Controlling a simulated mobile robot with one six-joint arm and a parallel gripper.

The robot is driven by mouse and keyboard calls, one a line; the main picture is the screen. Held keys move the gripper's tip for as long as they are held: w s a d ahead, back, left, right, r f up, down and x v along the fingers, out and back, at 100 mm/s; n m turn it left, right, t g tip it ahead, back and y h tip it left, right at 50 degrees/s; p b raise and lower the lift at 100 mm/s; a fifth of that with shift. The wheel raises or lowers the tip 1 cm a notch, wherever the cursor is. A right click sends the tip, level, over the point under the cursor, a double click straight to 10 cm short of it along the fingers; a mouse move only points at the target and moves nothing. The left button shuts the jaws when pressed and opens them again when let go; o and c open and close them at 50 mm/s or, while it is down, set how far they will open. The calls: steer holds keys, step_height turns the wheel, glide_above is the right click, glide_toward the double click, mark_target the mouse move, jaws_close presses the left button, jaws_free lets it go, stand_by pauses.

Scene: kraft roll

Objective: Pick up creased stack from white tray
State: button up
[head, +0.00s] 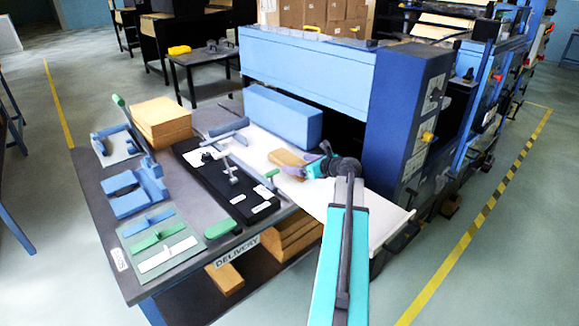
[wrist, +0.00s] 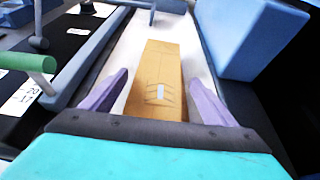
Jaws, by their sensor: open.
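The stack also shows in the head view (head: 287,158), lying on the tray (head: 335,203), partly hidden by my gripper. My gripper (wrist: 160,90) is open, with one purple finger on each side of the near part of the stack in the wrist view. In the head view my gripper (head: 302,163) is at the stack's right end. Contact with the stack cannot be told.
A light-blue block (head: 284,116) stands along the tray's far side, near the blue machine (head: 405,125). A black fixture (head: 228,184) with a clamp and green-handled levers borders the near side. A kraft pile (head: 161,122) sits on the delivery table (head: 100,205).

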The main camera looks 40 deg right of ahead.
mark_target(295, 161)
steer(key=shift+r+x, duration=0.1)
steer(key=shift+x, duration=1.2)
steer(key=shift+r+x, duration=0.15)
steer(key=shift+x, duration=1.1)
steer(key=shift+w+d, duration=0.1)
steer(key=shift+d, duration=0.05)
steer(key=c, duration=1.3)
